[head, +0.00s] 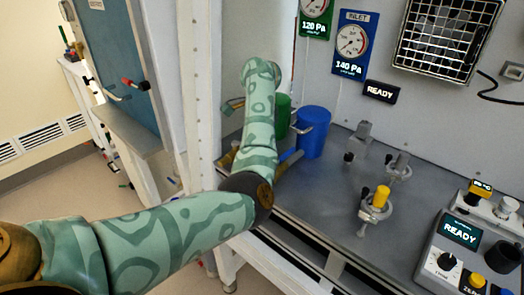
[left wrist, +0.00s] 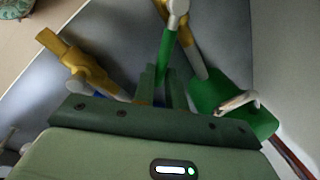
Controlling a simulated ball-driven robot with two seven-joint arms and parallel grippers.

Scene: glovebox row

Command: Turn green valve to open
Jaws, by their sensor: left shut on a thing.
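The green valve's lever (left wrist: 169,52) shows in the left wrist view, with a pale round end at the top edge and brass-coloured pipework (left wrist: 187,42) beside it. My left gripper (left wrist: 163,84) is shut on this green lever, its two dark green fingers around the lower part. In the head view my left forearm hides the gripper and the green valve. A second brass valve body (left wrist: 78,62) lies to the left, with a bit of blue below it. A blue lever (head: 291,159) shows beside my forearm in the head view. My right gripper is in no view.
Metal fixtures (head: 376,200) and a READY control box (head: 461,250) are farther right on the grey bench.

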